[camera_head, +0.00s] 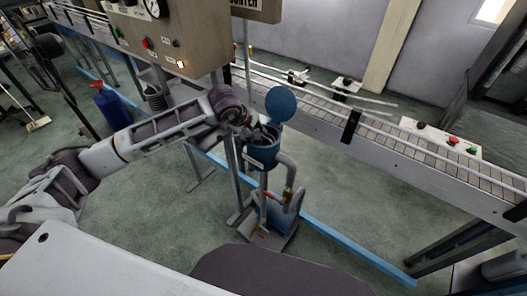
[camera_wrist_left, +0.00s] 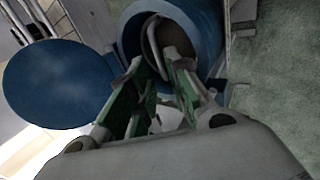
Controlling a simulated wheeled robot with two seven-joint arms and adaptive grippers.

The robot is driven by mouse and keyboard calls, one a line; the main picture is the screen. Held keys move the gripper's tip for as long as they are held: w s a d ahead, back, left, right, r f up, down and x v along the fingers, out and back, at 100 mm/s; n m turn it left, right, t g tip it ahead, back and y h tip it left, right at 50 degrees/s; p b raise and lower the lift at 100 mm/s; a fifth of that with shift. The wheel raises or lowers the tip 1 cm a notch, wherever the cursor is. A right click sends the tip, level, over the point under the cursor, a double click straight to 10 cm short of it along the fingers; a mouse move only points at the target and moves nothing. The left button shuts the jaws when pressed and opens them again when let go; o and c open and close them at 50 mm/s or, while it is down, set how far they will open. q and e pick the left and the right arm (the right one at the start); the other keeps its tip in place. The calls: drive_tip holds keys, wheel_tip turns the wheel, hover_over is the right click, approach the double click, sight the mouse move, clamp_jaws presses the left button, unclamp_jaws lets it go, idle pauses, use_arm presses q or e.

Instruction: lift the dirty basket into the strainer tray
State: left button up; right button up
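A blue strainer pot (camera_head: 262,153) stands on a pipe stand beside the conveyor, its round blue lid (camera_head: 281,103) swung open. The pot also shows in the left wrist view (camera_wrist_left: 214,30), with its lid (camera_wrist_left: 58,84) to the left. Inside the pot is a brown-grey basket (camera_wrist_left: 178,42) with a pale curved rim or handle. My left gripper (camera_head: 262,134) is at the pot's mouth. In the wrist view its green-padded fingers (camera_wrist_left: 162,72) reach into the opening, tips at the basket's curved part. Whether they grip it is unclear. My right gripper is out of view. I cannot make out a strainer tray.
A conveyor (camera_head: 385,143) runs behind the pot. A control box (camera_head: 170,42) with a gauge and buttons hangs above my left arm. A pipe (camera_head: 289,175) and a metal base (camera_head: 270,236) are below the pot. A blue floor rail (camera_head: 345,241) runs past.

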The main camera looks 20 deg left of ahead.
sight(262, 144)
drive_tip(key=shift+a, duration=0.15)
use_arm(q)
drive_tip(key=shift+w+d+f, duration=0.15)
drive_tip(key=shift+d+f, duration=0.05)
drive_tip(key=shift+f, duration=0.2)
drive_tip(key=shift+w+d+f+p, duration=0.35)
drive_tip(key=shift+f+p, duration=0.1)
drive_tip(key=shift+f, duration=0.1)
drive_tip(key=shift+x, duration=0.85)
drive_tip(key=shift+w+d+f+p, duration=0.2)
drive_tip(key=shift+f+p, duration=0.1)
drive_tip(key=shift+f, duration=0.25)
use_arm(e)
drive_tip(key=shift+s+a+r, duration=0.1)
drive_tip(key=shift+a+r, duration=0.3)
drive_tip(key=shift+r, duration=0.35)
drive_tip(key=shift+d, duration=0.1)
